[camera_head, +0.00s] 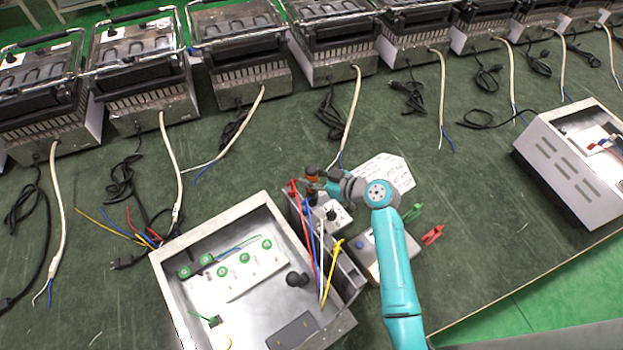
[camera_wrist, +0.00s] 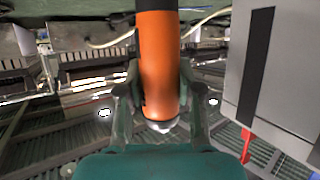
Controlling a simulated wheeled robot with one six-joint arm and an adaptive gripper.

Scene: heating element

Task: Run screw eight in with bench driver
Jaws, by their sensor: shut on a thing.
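My gripper (camera_head: 318,182) is shut on the bench driver (camera_wrist: 158,62), an orange cylinder with a dark band and a pale metal end. In the wrist view it stands between my two fingers (camera_wrist: 160,95). In the head view the driver (camera_head: 312,173) shows small, above the right side of an open metal box (camera_head: 170,255). White terminal blocks (camera_head: 250,274) with several green-ringed terminals sit inside that box. I cannot tell which one is screw eight. The driver's tip is not clear in the head view.
Red, blue, white and yellow wires (camera_head: 325,260) rise at the box's right wall. A grey box (camera_head: 368,255), a red clip (camera_head: 433,235) and a white paper (camera_head: 390,170) lie near my arm. Another metal box (camera_head: 565,165) stands right. Grill units (camera_head: 140,60) line the back.

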